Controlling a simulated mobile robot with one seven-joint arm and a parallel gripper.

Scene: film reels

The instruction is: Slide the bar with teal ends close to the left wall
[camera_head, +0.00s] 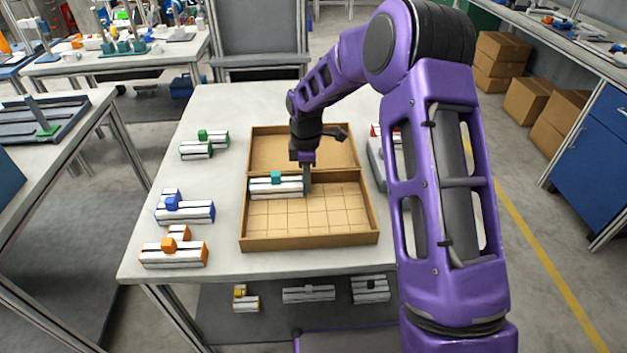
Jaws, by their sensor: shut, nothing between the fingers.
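The bar with teal ends (262,188) lies in the front compartment of the cardboard tray (311,241), along the divider. It is a silver profile with a teal block on top. Its left end is close to the tray's left wall (244,217); I cannot tell whether they touch. My gripper (307,190) points down at the bar's right end, with its fingers shut. It looks beside or against that end; the exact contact is hidden.
A green bar (196,151), a blue bar (186,211) and an orange bar (172,254) lie on the table left of the tray. A grey part with red (376,131) is partly hidden behind my arm. The tray's front compartment is otherwise empty, with grid lines on its floor.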

